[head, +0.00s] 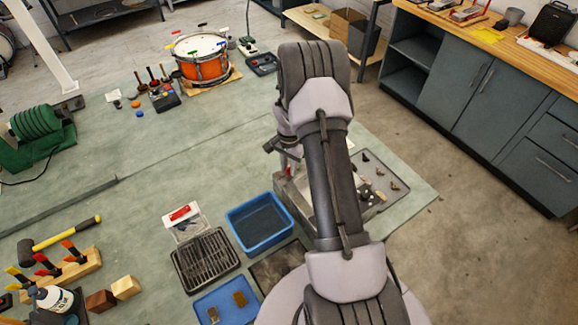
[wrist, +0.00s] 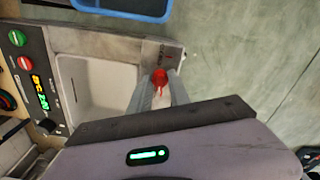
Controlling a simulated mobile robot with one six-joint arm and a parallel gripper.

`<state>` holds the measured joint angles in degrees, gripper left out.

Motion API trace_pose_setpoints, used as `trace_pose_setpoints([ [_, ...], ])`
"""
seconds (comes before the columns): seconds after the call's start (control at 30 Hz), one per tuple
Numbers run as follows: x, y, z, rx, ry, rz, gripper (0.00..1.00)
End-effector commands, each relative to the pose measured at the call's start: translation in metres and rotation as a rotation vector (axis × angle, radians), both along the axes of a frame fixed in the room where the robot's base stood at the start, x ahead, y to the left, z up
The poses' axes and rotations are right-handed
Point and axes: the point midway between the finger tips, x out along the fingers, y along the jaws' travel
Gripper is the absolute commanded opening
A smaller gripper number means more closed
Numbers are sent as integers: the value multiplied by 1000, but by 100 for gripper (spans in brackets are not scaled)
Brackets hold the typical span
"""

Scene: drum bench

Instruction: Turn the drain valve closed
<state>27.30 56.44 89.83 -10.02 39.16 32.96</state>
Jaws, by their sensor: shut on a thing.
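The drain valve is a small red handle (wrist: 159,77) at the edge of a metal basin unit (wrist: 95,75) in the wrist view. My gripper (wrist: 160,90) has its two grey fingers around the red handle and is shut on it. Part of the handle is hidden between the fingers, so I cannot tell its exact turn. In the head view my arm covers much of the basin unit (head: 300,188), and a bit of red shows near my gripper (head: 289,170).
A blue bin (head: 260,222) stands left of the unit, and its edge shows in the wrist view (wrist: 125,8). A black rack (head: 205,260) and a blue tray (head: 228,300) lie nearby. The unit's panel has green and red buttons (wrist: 20,50). Green mat right of the valve is clear.

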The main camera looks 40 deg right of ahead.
Motion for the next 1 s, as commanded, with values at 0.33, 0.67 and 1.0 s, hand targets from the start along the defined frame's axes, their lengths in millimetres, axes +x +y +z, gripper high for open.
trace_pose_setpoints([
  [0.33, 0, 0, -2, -1, 0, 155, 0],
  [0.67, 0, -1, -1, -2, -1, 461, 0],
  [1.0, 0, 0, 0, -1, -1, 783, 0],
])
